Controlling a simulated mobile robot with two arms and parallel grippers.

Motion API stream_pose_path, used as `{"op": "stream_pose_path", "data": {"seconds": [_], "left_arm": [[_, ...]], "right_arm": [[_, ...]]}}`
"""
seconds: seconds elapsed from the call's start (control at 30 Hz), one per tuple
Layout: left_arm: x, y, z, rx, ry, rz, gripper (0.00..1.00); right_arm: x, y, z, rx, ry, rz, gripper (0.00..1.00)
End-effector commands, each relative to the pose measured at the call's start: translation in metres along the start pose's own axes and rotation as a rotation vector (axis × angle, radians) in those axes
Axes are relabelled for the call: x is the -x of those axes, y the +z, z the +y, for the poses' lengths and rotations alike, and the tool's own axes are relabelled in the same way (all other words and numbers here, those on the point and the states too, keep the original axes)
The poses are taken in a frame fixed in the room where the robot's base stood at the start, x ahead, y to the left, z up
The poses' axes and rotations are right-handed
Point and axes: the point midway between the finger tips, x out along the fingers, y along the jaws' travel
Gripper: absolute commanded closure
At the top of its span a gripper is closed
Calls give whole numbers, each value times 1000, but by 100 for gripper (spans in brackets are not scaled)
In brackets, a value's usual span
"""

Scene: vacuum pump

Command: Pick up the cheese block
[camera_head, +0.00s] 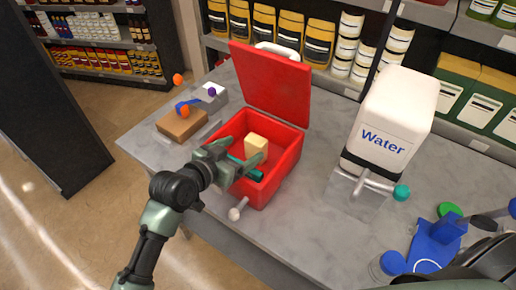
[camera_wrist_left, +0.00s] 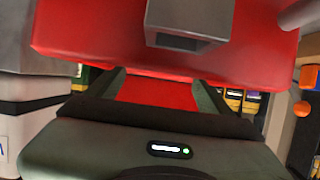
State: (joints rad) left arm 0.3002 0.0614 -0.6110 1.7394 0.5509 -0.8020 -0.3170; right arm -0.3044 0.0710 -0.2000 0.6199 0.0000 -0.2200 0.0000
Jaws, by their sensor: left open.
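The pale yellow cheese block (camera_head: 256,147) stands inside the open red box (camera_head: 284,165), near its back wall. My left gripper (camera_head: 238,157) reaches over the box's left front side with its fingers apart. The cheese lies just beyond the fingertips, and I cannot tell whether they touch it. In the left wrist view the open fingers (camera_wrist_left: 160,88) frame only red box surface (camera_wrist_left: 100,30); I cannot make out the cheese there. My right gripper does not show.
The raised red lid (camera_head: 270,85) stands behind the box. A white water container (camera_head: 392,115) stands right, brown and grey blocks (camera_head: 182,124) left. Blue parts (camera_head: 435,245) lie at lower right.

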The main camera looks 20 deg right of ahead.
Motion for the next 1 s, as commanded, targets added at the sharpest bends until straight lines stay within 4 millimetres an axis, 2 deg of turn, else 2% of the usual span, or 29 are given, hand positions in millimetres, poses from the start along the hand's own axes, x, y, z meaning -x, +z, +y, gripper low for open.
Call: {"op": "stream_pose_path", "data": {"seconds": [0.17, 0.33, 0.5, 0.77, 0.8, 1.0], "left_arm": [[-13, -4, 0, 2, 0, -1, 18], [-36, -10, 0, 2, 1, -2, 18], [-54, -6, -1, 1, 0, -1, 18], [-58, -5, -1, 0, 0, -1, 18], [-58, -5, -1, 0, 0, -1, 21], [-58, -5, -1, 0, -1, -1, 77]], "right_arm": [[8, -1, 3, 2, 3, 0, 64], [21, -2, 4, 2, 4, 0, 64], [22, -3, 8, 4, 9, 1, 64], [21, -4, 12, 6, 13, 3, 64], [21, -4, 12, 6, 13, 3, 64], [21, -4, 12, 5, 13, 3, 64]]}}
